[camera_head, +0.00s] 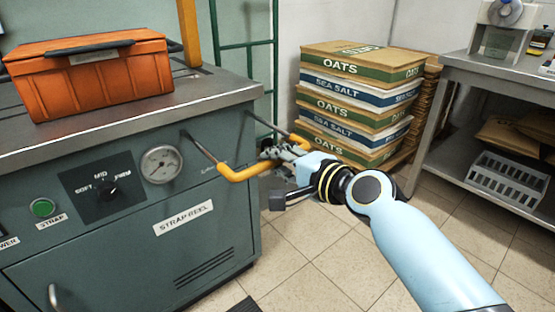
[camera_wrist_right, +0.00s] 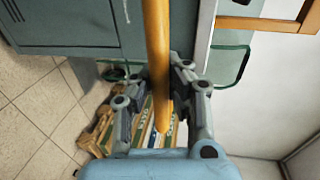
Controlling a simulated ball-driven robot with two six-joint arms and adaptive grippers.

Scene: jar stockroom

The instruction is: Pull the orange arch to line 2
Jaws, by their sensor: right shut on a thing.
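The orange arch (camera_head: 240,172) is a U-shaped bar on two dark rods that stick out of the grey-green strapping machine's front (camera_head: 215,215). In the right wrist view the arch (camera_wrist_right: 157,50) runs between the fingers. My right gripper (camera_head: 284,152) is shut on the arch's crossbar, toward its far end; its fingers (camera_wrist_right: 163,95) show on both sides of the bar. The fingers and wrist hide part of the crossbar. I cannot make out any numbered lines on the rods. My left gripper is not in view.
An orange toolbox (camera_head: 90,75) sits on the machine top, near an upright orange frame (camera_head: 189,30). Stacked sacks (camera_head: 355,100) stand behind my right gripper. A grey bench (camera_head: 460,95) is at the right. The tiled floor (camera_head: 310,265) before the machine is clear.

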